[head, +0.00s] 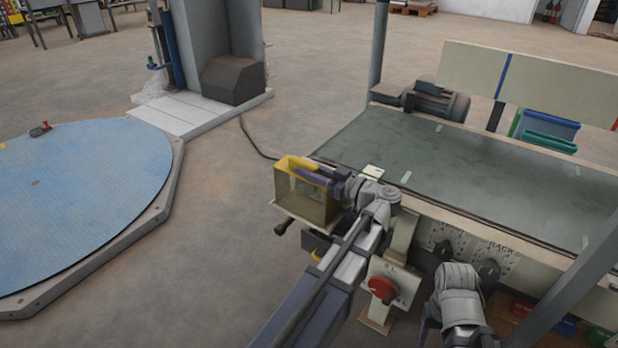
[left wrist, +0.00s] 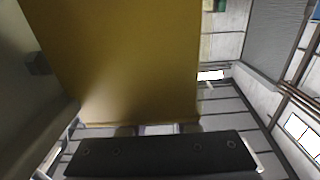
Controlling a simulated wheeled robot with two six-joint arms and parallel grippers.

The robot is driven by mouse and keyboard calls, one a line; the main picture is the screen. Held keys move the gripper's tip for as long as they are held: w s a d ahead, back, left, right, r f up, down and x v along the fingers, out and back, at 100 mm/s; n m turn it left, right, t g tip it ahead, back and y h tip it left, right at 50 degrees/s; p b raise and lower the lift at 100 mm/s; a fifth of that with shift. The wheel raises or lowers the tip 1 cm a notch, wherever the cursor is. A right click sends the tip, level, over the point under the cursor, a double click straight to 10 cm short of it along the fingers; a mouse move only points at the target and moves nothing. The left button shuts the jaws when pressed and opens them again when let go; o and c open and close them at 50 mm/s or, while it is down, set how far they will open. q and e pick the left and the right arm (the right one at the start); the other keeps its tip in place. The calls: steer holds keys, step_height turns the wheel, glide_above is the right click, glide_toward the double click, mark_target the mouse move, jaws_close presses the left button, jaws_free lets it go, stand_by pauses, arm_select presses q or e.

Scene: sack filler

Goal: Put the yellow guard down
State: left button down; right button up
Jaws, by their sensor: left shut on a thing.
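The yellow guard (head: 303,196) is a see-through yellow box-like cover at the left end of the belt machine. It sits over a small pale plate. My left gripper (head: 313,172) is shut on its upper yellow edge, and the gripper hides part of that edge. In the left wrist view, the guard's flat yellow face (left wrist: 125,60) fills the upper middle, with a dark bolted bar (left wrist: 160,153) crossing below it. My right arm's wrist (head: 460,298) shows at the lower right; its fingers are not clear.
The grey-green belt (head: 440,165) lies right of the guard. A blue turntable (head: 80,190) lies to the left, with open floor (head: 225,240) between. A post crosses the lower right.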

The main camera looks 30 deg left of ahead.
arm_select(q)
steer(key=shift+r, duration=0.15)
steer(key=shift+f, duration=0.25)
steer(key=c, duration=0.6)
jaws_free()
steer(key=shift+c, duration=0.2)
steer(key=shift+r, duration=0.1)
steer(key=shift+r, duration=0.15)
steer(key=d, duration=1.2)
steer(key=shift+s, duration=0.45)
